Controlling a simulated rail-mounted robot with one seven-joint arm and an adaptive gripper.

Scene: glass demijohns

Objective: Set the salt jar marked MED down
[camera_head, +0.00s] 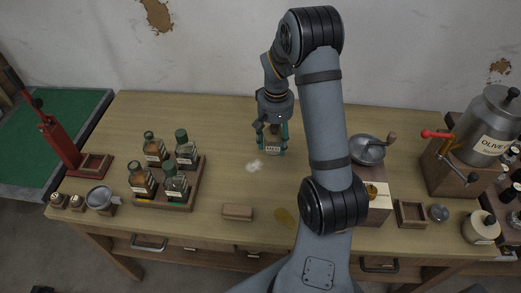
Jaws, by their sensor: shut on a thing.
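The salt jar (272,149) is a small clear jar with a pale label, whose lettering is too small to read with certainty. It is upright at the middle of the wooden table, left of my forearm. My gripper (273,133) points down and is shut on the jar, with a finger on either side. The upper part of the jar is hidden between the fingers. I cannot tell whether the jar's base touches the table or hangs just above it.
A white spill (254,166) lies just left of the jar. A wooden tray (199,190) of several dark bottles stands further left. A wooden block (238,212) lies near the front edge. The table's back left is clear.

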